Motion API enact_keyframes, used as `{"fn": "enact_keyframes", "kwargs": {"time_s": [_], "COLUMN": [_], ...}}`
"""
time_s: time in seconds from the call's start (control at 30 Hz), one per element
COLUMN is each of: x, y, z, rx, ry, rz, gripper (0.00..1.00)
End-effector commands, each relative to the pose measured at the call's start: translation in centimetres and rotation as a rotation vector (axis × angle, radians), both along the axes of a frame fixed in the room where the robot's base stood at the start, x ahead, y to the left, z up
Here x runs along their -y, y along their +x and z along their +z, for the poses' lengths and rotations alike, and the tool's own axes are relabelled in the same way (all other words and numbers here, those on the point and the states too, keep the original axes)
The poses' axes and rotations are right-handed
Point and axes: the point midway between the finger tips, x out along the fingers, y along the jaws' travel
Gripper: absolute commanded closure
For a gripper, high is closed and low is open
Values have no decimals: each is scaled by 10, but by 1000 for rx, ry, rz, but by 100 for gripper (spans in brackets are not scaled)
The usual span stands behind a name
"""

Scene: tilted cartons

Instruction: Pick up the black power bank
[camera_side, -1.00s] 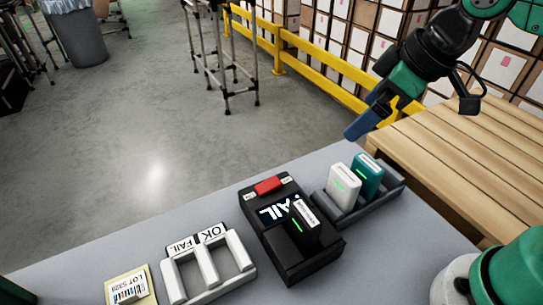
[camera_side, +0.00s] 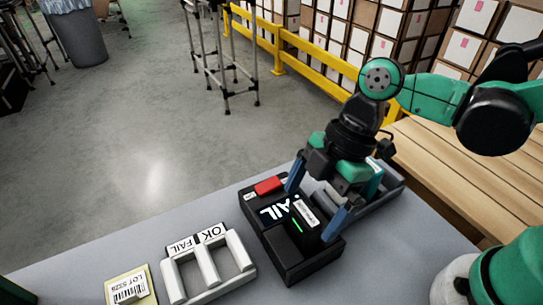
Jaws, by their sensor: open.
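The black power bank (camera_side: 306,228) stands upright in the black tester (camera_side: 285,262), with a white label and a lit green bar on it. The tester has a red button and a display reading "AIL", partly covered. My gripper (camera_side: 317,213) is open, pointing down at the power bank. One blue finger is on its far left side and the other on its right side. I cannot tell whether the fingers touch it.
A grey rack (camera_side: 388,192) stands behind my gripper, with a teal power bank (camera_side: 371,186) partly hidden. A white OK/FAIL tray (camera_side: 207,266) and a yellow LOT card (camera_side: 128,287) lie to the left. A wooden pallet (camera_side: 450,180) is at the right.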

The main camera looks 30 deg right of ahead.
Motion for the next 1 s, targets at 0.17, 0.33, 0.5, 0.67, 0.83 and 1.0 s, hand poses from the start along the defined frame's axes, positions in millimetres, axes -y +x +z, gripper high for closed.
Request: {"fn": "enact_keyframes", "kwargs": {"time_s": [0.17,0.33,0.5,0.67,0.83,1.0], "x": [-8,-14,-17,-17,-17,-17], "y": [0,0,0,0,0,0], "z": [-19,-33,-41,-42,-42,-42], "rx": [1,1,2,2,2,2], "ry": [0,-1,-1,-1,-1,-1], "rz": [1,-2,-2,-3,-3,-3], "gripper": [0,0,0,0,11,60]}}
